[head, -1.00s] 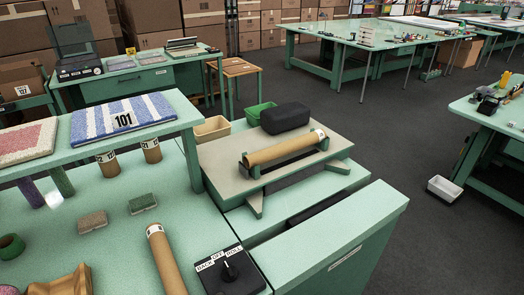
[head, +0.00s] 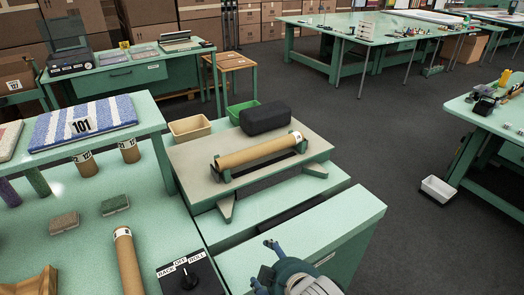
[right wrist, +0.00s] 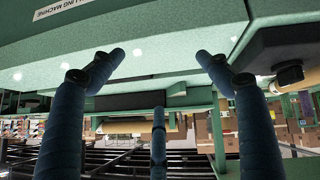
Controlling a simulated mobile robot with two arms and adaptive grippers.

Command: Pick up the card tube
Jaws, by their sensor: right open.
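One brown card tube (head: 260,151) with a white end label lies across a green cradle on a raised tan-topped stand. Another card tube (head: 128,262) lies on the green bench at the lower left, beside the black switch box; the bottom edge cuts it off. My right gripper (head: 266,264) is at the bottom edge of the head view, right of the switch box and apart from both tubes. In the right wrist view its blue fingers (right wrist: 160,75) are spread with nothing between them. My left gripper is not in view.
The switch box (head: 187,274) has a knob on top. A black rounded case (head: 265,118), a green bin (head: 241,110) and a tan bin (head: 190,128) stand behind the cradle. A shelf (head: 150,112) bearing a rug labelled 101 overhangs the bench's left side.

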